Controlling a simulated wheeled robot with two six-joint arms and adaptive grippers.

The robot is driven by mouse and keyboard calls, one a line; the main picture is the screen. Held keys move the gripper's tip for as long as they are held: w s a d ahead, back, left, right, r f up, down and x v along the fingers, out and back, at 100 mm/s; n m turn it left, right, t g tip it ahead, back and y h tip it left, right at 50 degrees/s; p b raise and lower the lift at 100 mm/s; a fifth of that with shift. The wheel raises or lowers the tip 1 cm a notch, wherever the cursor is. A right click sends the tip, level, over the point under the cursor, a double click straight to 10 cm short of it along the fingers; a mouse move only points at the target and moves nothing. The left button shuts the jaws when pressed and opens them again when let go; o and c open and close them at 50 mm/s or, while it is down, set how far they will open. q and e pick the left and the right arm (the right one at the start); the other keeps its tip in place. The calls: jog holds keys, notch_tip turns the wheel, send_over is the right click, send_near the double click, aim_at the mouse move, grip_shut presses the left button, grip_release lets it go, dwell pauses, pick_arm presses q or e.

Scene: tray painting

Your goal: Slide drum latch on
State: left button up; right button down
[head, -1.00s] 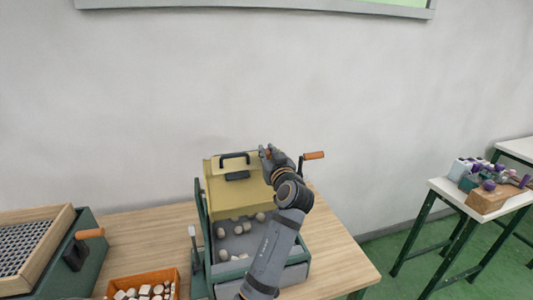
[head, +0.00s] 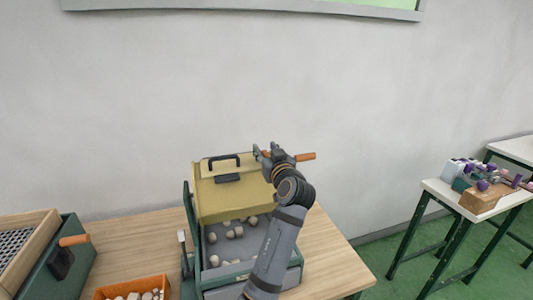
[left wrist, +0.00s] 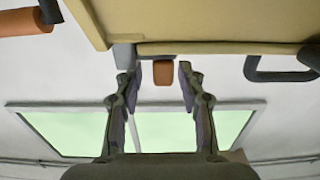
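The drum is a box with a yellow lid (head: 225,194), raised with a black handle on it, over a grey interior holding several pale lumps. My left gripper (head: 264,152) is at the lid's upper right corner, fingers apart. In the left wrist view a small orange tab (left wrist: 163,72), likely the latch knob, hangs beside a grey block (left wrist: 125,57) at the lid's edge. The open fingers of my left gripper (left wrist: 156,80) stand on either side of the tab, with no clear contact. In the head view my arm hides the drum's right side. My right gripper is not in view.
An orange crank handle (head: 305,157) sticks out to the right of the drum, close by my gripper; it also shows in the left wrist view (left wrist: 25,21). An orange bin (head: 132,289) of pale pieces and a green sieve box (head: 65,258) stand at left on the wooden table (head: 340,268).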

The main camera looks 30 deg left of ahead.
pick_arm(q)
notch_tip(320, 180, up, 9)
jog(key=shift+w+d+r, duration=0.1)
dwell(0.6)
